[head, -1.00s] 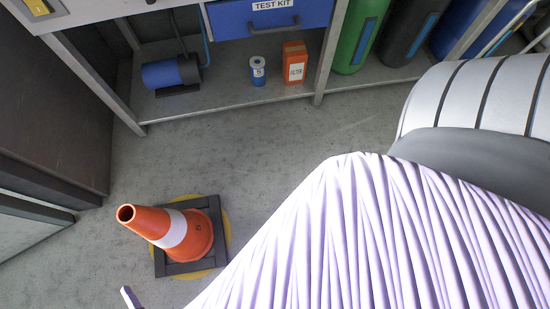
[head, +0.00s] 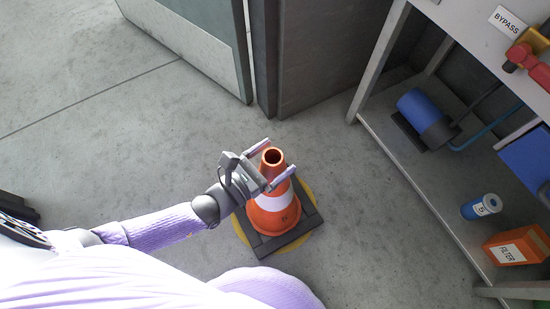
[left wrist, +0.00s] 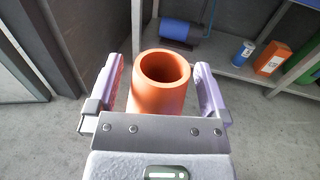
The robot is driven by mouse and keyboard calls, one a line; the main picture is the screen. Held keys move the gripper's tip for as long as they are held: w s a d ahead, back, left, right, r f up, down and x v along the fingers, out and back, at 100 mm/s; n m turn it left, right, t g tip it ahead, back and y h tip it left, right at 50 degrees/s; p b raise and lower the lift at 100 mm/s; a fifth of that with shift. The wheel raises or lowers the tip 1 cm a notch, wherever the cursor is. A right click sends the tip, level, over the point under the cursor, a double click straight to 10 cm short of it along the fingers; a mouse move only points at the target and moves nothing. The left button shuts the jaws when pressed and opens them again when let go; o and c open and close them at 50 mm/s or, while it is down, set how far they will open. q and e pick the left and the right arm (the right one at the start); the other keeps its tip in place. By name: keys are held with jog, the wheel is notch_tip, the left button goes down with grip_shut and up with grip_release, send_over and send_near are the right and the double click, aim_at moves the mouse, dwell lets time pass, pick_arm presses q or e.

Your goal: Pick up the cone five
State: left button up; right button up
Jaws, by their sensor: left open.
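The orange cone (head: 275,212) with a white band and a small dark mark stands upright on a dark square base (head: 285,243) over a yellow floor disc (head: 241,233). My left gripper (head: 269,163) is open, with its two fingers on either side of the cone's top. In the left wrist view the cone's hollow orange tip (left wrist: 163,75) sits between the two spread fingers, with a gap visible on each side. The lower cone is hidden there by the gripper body. My right gripper is not in view.
A metal shelf (head: 420,200) on the right holds a blue motor (head: 424,115), a blue can (head: 481,207) and an orange filter box (head: 517,246). A dark cabinet (head: 320,60) and an open door (head: 205,35) stand at the back.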

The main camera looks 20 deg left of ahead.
pick_arm(q)
grip_shut()
dwell(0.4)
jog(key=shift+w+r, duration=0.1)
jog(key=shift+r, duration=0.05)
